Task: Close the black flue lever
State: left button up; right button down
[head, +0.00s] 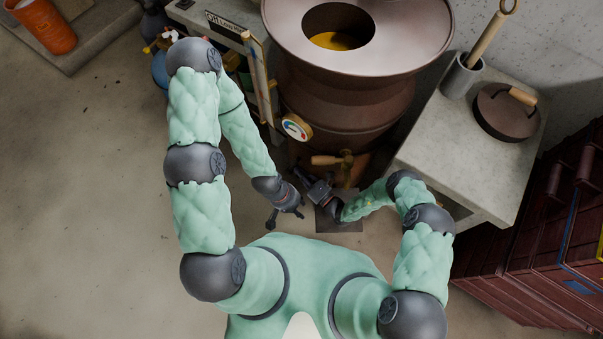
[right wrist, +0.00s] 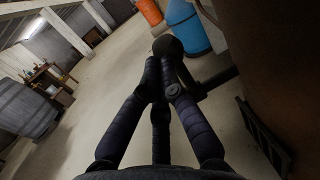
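The black flue lever (right wrist: 168,46) shows in the right wrist view as a dark round knob on a bar that runs toward the brown stove side at the right. My right gripper (right wrist: 163,66) has its fingertips drawn together just in front of the knob. They look very near or touching it; I cannot tell whether they grip it. In the head view my right gripper (head: 307,180) is low in front of the stove, and the lever cannot be made out there. My left gripper (head: 284,219) is just below it, fingers spread and empty.
The floor at the left (head: 90,200) is clear. A blue barrel (right wrist: 188,25) stands beyond the knob.

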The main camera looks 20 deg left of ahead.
jog(key=shift+w+a+r, duration=0.2)
jog(key=shift+a+r, duration=0.1)
jog(key=shift+a, duration=0.15)
jog(key=shift+w+a+r, duration=0.15)
jog(key=shift+a+r, duration=0.15)
jog(key=shift+a, duration=0.15)
jog(key=shift+d, duration=0.1)
